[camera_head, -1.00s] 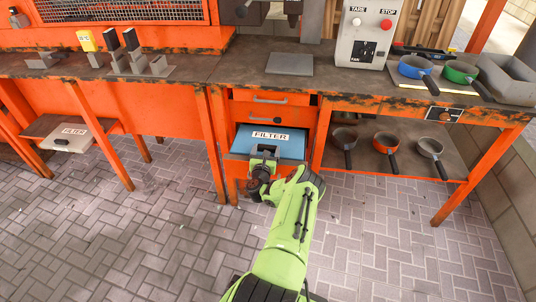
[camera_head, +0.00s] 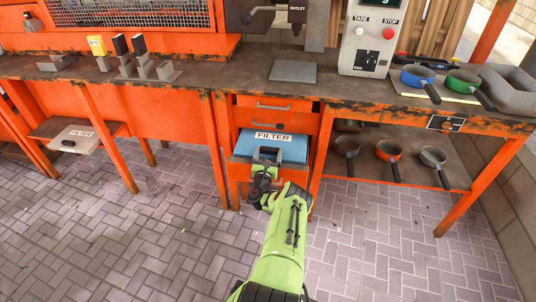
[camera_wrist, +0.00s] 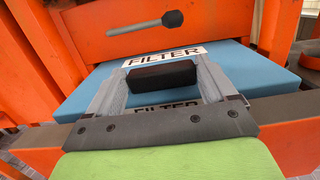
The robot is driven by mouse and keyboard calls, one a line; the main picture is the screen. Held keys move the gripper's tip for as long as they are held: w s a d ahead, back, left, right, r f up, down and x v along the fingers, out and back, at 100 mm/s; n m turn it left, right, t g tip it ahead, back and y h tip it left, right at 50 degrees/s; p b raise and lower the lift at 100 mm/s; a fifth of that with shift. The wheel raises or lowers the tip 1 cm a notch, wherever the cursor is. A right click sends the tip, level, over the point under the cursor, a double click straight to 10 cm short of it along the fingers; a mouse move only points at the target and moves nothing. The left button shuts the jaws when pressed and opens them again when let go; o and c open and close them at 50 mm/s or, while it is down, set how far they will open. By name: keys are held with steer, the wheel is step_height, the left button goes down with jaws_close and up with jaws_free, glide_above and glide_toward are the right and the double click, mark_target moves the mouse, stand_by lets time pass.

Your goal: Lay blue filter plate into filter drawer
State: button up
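The blue filter plate (camera_head: 295,150), with a white FILTER label, is flat over the pulled-out lower filter drawer (camera_head: 240,171) in the orange bench. In the wrist view the plate (camera_wrist: 90,88) spans nearly the full drawer width, above the drawer's front rim (camera_wrist: 45,137). My gripper (camera_head: 266,155) reaches it from the front. In the wrist view its two grey fingers (camera_wrist: 162,75) stand on both sides of the plate's black handle (camera_wrist: 162,74) and appear shut on it. I cannot tell whether the plate's underside rests on the drawer.
Two shut orange drawers (camera_head: 273,106) are just above. A bench leg (camera_head: 321,150) stands close on the right, beside a shelf with several pans (camera_head: 388,150). A pale FILTER plate (camera_head: 78,139) lies on a low shelf at left. The paved floor in front is clear.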

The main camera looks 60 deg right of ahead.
steer(key=p+v, duration=1.1)
steer(key=v, duration=0.5)
steer(key=shift+p, duration=0.35)
steer(key=shift+w+d, duration=0.1)
